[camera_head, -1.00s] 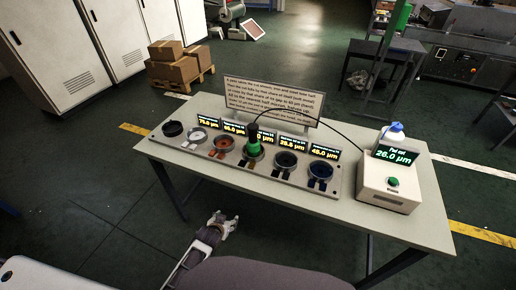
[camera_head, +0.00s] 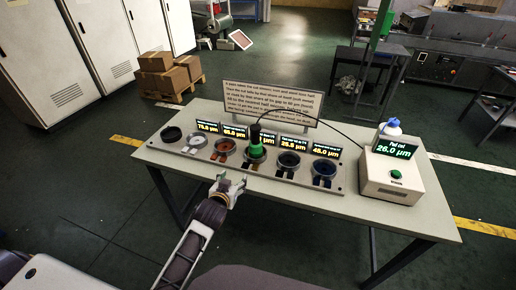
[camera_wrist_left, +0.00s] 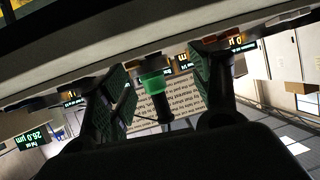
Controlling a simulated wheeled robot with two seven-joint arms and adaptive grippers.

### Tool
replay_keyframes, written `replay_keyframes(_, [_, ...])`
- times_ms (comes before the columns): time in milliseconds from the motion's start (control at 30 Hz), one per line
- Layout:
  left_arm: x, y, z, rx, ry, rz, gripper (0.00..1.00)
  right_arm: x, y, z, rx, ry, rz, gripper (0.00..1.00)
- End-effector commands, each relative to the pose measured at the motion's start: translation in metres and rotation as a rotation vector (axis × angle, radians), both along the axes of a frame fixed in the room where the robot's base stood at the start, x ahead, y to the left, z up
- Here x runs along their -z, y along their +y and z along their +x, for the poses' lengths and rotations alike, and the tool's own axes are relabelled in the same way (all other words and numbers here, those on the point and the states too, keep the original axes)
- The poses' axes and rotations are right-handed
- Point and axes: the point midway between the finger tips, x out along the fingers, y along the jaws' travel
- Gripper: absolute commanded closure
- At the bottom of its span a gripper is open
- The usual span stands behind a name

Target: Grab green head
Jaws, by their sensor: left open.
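The green head (camera_head: 256,149) is a green cylinder with a black top and a cable. It stands upright at one of the cups on the grey tray (camera_head: 337,187). In the left wrist view the green head (camera_wrist_left: 155,85) shows upside down between the two fingers, some way beyond them. My left gripper (camera_head: 231,184) is open and empty at the table's front edge, in front of and left of the green head. It also shows in the left wrist view (camera_wrist_left: 158,95), fingers apart. My right gripper is not in view.
Several dark, white and orange cups with small displays line the tray. A white meter box (camera_head: 391,177) reading 26.0 µm stands at the right, its cable running to the head. A text sign (camera_head: 258,102) stands behind. The table (camera_head: 400,222) has bare room at the front right.

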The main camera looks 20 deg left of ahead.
Motion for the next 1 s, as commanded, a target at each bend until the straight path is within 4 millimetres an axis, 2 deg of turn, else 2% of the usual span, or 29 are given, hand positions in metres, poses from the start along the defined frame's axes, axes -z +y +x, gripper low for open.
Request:
replay_keyframes(333, [-0.036, -0.004, 0.024, 0.014, -0.162, -0.014, 0.37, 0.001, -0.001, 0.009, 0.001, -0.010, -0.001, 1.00])
replay_keyframes(700, [-0.078, -0.018, 0.053, 0.077, -0.380, -0.034, 0.37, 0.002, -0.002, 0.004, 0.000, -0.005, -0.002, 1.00])
replay_keyframes(1000, [-0.087, -0.023, 0.058, 0.097, -0.430, -0.040, 0.37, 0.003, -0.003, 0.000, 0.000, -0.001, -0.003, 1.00])
